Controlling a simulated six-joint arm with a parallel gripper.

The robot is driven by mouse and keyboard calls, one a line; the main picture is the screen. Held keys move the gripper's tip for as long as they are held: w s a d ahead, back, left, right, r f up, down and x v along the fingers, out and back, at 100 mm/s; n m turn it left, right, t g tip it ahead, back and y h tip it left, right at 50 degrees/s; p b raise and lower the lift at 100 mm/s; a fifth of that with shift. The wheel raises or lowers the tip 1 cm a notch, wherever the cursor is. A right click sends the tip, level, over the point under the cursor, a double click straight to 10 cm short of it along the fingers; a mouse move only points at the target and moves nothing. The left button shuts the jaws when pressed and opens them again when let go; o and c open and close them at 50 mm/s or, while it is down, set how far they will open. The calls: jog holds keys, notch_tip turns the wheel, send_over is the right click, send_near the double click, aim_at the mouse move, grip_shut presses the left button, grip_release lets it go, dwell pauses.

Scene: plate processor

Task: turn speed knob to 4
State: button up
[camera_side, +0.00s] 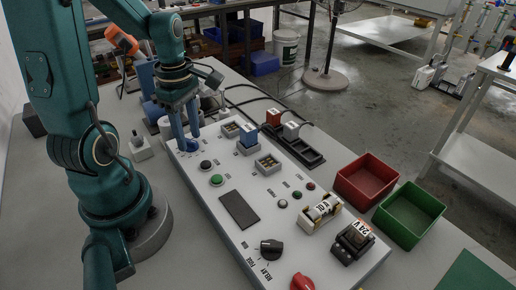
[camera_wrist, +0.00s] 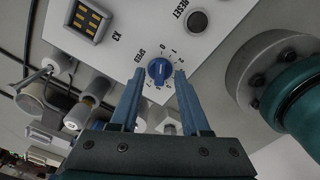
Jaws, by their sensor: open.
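The speed knob (camera_wrist: 159,71) is a round blue dial on the light panel, with a pale pointer line and a printed number scale around it. The word SPEED is printed to its left. I cannot read exactly which number the pointer marks. My gripper (camera_wrist: 159,80) is open, with one blue finger on each side of the knob in the wrist view. I cannot tell whether the fingers touch it. In the side view my gripper (camera_side: 188,146) points down at the far left end of the panel (camera_side: 215,213) and hides the knob.
The RESET button (camera_wrist: 197,20) and the X3 socket (camera_wrist: 88,20) are near the knob.

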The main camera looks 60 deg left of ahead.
jog(key=shift+f, duration=0.1)
grip_shut()
